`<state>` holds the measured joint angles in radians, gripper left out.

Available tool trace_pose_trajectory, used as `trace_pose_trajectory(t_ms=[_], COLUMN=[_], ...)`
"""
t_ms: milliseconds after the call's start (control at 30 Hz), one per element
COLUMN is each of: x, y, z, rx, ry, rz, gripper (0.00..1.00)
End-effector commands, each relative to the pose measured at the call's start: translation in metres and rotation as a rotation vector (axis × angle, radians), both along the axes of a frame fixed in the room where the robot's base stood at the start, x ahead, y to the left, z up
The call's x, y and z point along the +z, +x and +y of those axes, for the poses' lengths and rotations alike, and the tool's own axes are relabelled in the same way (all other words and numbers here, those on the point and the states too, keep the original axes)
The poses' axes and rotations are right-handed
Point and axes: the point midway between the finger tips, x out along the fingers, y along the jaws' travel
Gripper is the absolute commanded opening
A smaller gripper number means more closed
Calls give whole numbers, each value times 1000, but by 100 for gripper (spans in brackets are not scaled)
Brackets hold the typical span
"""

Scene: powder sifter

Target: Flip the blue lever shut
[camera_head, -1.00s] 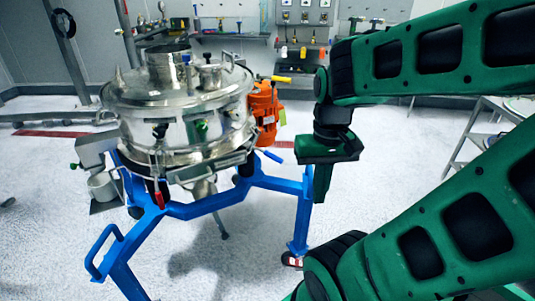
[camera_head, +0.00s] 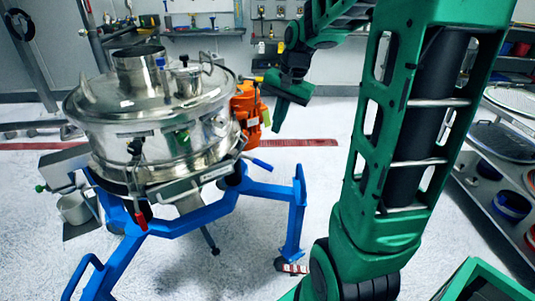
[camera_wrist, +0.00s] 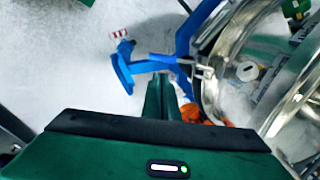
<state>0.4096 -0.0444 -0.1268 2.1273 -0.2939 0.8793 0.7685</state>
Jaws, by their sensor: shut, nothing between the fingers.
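The blue lever (camera_head: 259,163) sticks out to the right from the lower rim of the steel sifter (camera_head: 155,110). In the wrist view the lever (camera_wrist: 163,57) shows just beyond my fingers, with its metal clamp (camera_wrist: 197,66) beside the sifter rim. My gripper (camera_head: 279,120) points down, to the right of the orange motor and above the lever in the head view. In the wrist view its fingers (camera_wrist: 162,84) are together with nothing between them. No contact with the lever is visible.
The orange motor (camera_head: 248,110) stands close left of my gripper. The blue stand (camera_head: 215,208) carries the sifter, and its right leg (camera_head: 295,228) reaches the floor. Shelves (camera_head: 510,205) with bowls and screens stand at the right. Open floor lies right of the stand.

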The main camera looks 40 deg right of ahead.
Motion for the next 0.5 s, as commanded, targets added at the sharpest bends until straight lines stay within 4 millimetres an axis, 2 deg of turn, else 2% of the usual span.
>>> trace_pose_trajectory(t_ms=[500], x=[-5], y=[9], z=[14], rx=[13], ry=[5], rz=[-1], gripper=[0])
